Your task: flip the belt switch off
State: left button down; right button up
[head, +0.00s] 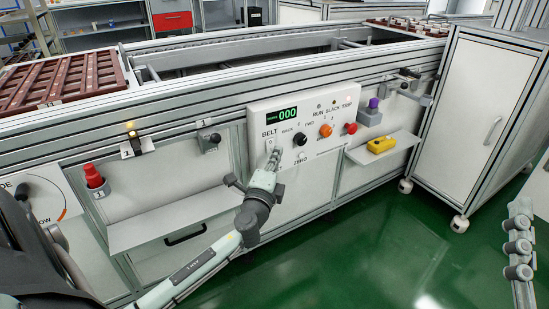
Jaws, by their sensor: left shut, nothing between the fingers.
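The belt switch (270,144) is a small light rocker under the word BELT, at the left end of the white control panel (312,107) in the head view. My left gripper (274,155) is shut and empty. Its fingertips are just below the switch and cover the panel's lower left part. I cannot tell whether they touch the switch or which way it is set.
The panel also carries a green 000 display (288,113), a black knob (300,139), an orange knob (326,130) and a red button (351,128). A shelf with a yellow object (381,145) is to the right. A red button (93,176) is left.

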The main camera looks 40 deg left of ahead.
pick_arm(q)
jog(key=r+v, duration=0.1)
jog(key=v, duration=0.9)
jog(key=shift+r, duration=0.4)
